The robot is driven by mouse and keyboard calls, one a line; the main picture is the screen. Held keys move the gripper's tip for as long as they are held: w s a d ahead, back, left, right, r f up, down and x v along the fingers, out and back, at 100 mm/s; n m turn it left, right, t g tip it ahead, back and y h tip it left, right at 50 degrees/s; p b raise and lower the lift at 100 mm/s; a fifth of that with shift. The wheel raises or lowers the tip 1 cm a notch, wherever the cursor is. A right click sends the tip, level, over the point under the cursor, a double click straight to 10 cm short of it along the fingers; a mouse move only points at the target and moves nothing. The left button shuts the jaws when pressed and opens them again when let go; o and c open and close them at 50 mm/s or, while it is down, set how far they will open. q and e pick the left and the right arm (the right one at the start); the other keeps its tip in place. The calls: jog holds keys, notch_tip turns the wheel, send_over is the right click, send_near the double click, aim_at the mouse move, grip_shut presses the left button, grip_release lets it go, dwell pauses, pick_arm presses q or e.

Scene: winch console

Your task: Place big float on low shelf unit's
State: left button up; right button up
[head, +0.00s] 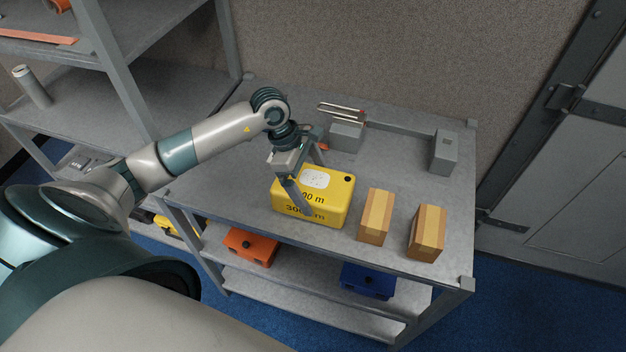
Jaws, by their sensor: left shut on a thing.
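The big float (336,205) appears to be the yellow block with rounded edges, a white patch on top and "300 m" in black on its side. It is upright at the top board of the low grey shelf unit (400,170), left of two striped boxes. I cannot tell whether it rests on the board or hangs just above it. My left gripper (312,185) reaches down over it and is shut on it, one finger across the near face. The far finger is mostly hidden. My right gripper is not in view.
Two tan striped boxes (375,217) (427,232) stand close to the float's right. Grey blocks (346,136) (444,152) stand at the back. An orange case (250,246) and a blue case (368,280) sit on the board below. A taller shelf (120,70) stands at left.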

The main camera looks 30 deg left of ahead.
pick_arm(q)
jog(key=o, duration=1.7)
jog(key=shift+f, duration=0.1)
jog(key=shift+a+r+b, duration=0.25)
jog(key=shift+r+b, duration=0.2)
jog(key=shift+r, duration=0.1)
jog(key=b+v, duration=0.4)
jog(key=v, duration=0.6)
jog(key=shift+r, duration=0.15)
jog(key=shift+s+a+r, duration=0.1)
jog(key=shift+s+r, duration=0.05)
jog(key=shift+r, duration=0.25)
